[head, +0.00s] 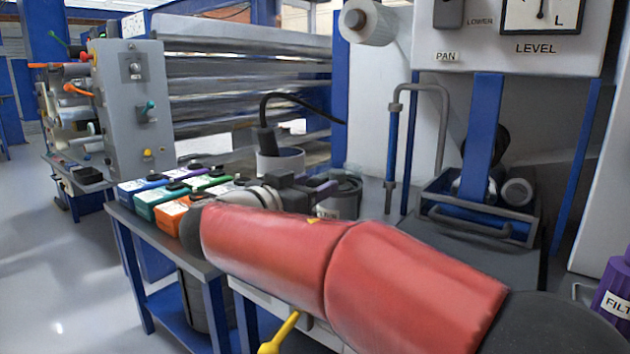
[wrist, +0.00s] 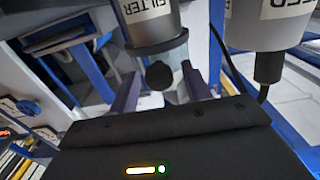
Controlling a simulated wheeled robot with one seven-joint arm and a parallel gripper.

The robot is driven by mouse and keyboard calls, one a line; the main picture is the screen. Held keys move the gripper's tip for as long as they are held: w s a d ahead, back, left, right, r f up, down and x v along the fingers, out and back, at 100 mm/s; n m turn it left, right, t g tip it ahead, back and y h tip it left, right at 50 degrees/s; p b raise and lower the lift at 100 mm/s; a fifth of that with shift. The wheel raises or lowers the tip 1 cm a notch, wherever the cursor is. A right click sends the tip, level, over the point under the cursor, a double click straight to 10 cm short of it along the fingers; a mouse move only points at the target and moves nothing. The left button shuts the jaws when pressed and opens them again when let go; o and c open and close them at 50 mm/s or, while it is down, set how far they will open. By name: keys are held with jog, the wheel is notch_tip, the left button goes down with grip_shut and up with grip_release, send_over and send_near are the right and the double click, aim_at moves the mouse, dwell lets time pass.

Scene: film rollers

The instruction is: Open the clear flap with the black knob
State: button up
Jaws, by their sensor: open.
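In the wrist view a round black knob (wrist: 159,75) shows between the two fingers of my gripper (wrist: 162,84). The fingers are apart, one on each side of the knob, with nothing visibly clamped. A pale, see-through piece (wrist: 178,84) beside and behind the knob looks like the clear flap; its outline is hard to make out. The knob lies at the end of a grey cylinder (wrist: 150,25) labelled FILTER. In the head view my gripper (head: 318,190) is beside a grey canister (head: 345,197); my arm hides much there, and I cannot make out the knob or flap.
A canister with a black cable (head: 280,158) stands behind my gripper; a cylinder labelled FEED (wrist: 268,25) shows in the wrist view. Colored boxes (head: 170,213) sit left on the bench. Open floor (head: 50,260) lies left.

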jog(key=shift+w+d, duration=0.25)
jog(key=shift+w, duration=0.05)
grip_shut()
dwell(0.3)
